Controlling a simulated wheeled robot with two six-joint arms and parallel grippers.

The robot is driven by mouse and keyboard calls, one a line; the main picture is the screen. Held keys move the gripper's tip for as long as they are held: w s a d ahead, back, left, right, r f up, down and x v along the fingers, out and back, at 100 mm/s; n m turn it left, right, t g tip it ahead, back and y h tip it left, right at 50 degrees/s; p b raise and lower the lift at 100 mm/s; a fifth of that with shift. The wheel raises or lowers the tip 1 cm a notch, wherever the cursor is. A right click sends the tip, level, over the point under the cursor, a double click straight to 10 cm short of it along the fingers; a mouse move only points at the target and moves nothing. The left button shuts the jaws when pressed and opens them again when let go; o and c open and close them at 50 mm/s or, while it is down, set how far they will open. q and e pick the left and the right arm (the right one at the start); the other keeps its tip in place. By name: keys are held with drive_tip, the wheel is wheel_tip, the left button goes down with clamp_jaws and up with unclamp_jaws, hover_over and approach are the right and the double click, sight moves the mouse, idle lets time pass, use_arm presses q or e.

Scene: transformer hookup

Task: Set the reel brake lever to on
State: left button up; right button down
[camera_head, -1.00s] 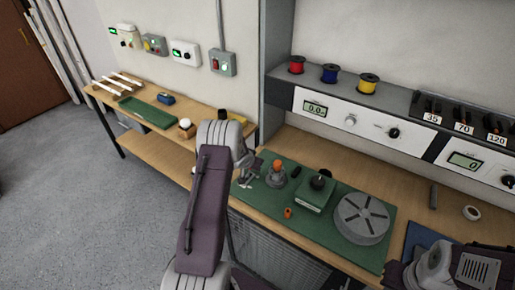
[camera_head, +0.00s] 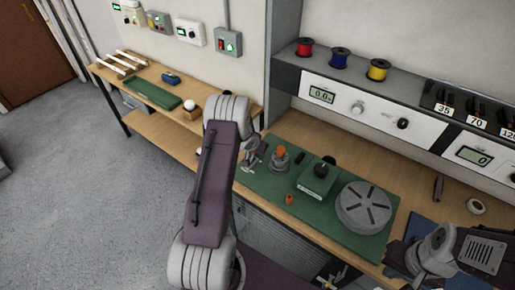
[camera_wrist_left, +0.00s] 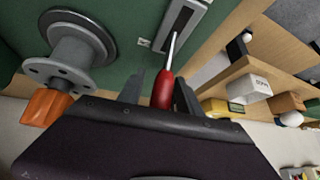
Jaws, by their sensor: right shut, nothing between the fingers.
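The brake lever (camera_wrist_left: 164,88) has a red handle on a thin metal shaft. The shaft rises from a slotted grey plate (camera_wrist_left: 183,22) on the green mat, in the left wrist view. My left gripper (camera_wrist_left: 160,92) is open, one dark finger on each side of the red handle, with gaps visible. In the head view my left gripper (camera_head: 256,158) is at the mat's left end, partly hidden by my arm; the lever is too small to make out there. My right gripper (camera_head: 331,277) is shut and empty, low at the bottom edge, in front of the bench.
Beside the lever stands a grey flanged post (camera_head: 279,164) with an orange top. Further right on the mat are a green box (camera_head: 318,178) with a black knob, a small orange piece (camera_head: 289,199) and a grey slotted disc (camera_head: 363,207). A side table (camera_head: 160,125) stands left.

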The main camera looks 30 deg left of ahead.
use_arm(q)
drive_tip(key=v, duration=0.9)
drive_tip(key=shift+p, duration=0.45)
